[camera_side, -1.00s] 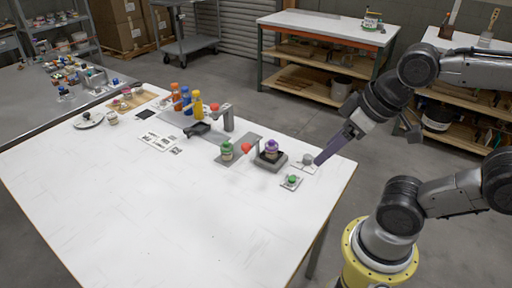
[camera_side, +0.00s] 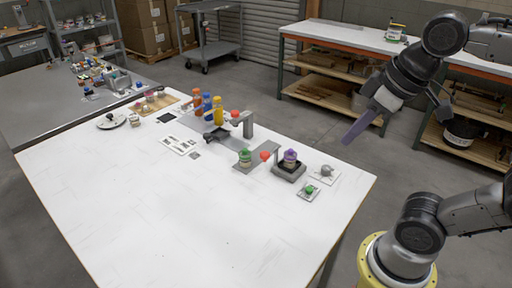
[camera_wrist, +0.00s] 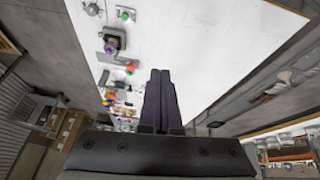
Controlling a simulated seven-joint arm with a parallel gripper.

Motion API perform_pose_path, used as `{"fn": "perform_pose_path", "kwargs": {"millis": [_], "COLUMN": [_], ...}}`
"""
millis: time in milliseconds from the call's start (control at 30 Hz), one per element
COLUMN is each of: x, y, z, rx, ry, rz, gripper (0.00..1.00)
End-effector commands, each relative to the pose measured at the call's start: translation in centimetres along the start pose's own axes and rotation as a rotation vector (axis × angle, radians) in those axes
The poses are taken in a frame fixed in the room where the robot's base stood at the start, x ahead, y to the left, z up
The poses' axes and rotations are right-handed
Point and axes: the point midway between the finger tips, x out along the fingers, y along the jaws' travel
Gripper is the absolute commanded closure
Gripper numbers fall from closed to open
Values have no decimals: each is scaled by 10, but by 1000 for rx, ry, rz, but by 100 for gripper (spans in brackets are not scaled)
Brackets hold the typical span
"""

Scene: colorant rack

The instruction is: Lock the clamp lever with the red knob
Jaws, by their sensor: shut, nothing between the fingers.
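A red knob (camera_side: 265,155) stands at the grey plate between a green-capped jar (camera_side: 245,157) and a purple-capped jar (camera_side: 290,157). A second red knob (camera_side: 235,113) sits by a grey upright post (camera_side: 247,124) farther back. The lever arms under the knobs are too small to make out. In the wrist view a red knob (camera_wrist: 131,68) shows beside the purple-capped jar (camera_wrist: 112,46), left of my fingers. My gripper (camera_side: 348,140) is shut and empty, in the air beyond the table's right edge, apart from both knobs. Its fingertips (camera_wrist: 160,74) touch each other in the wrist view.
The purple-capped jar stands on a dark base (camera_side: 288,172). A green button (camera_side: 309,189) and a grey knob on a white pad (camera_side: 326,171) lie near the right edge. Orange, blue and yellow bottles (camera_side: 207,106) stand behind. The white table's (camera_side: 160,220) front is clear.

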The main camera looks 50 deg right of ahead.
Motion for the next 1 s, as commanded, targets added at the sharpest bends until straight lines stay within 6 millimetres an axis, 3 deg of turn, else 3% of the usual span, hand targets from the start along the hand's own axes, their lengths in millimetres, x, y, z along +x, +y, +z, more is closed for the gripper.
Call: {"fn": "perform_pose_path", "kwargs": {"millis": [200,467,767,1000], "x": [-27,-26,8,59], "y": [15,32,51,66], "z": [-67,-139,-210,-254], "rx": [-68,-123,-164,-185], "ry": [-79,-183,-301,-397], "rz": [8,5,-6,-22], "gripper": [100,100,100,100]}}
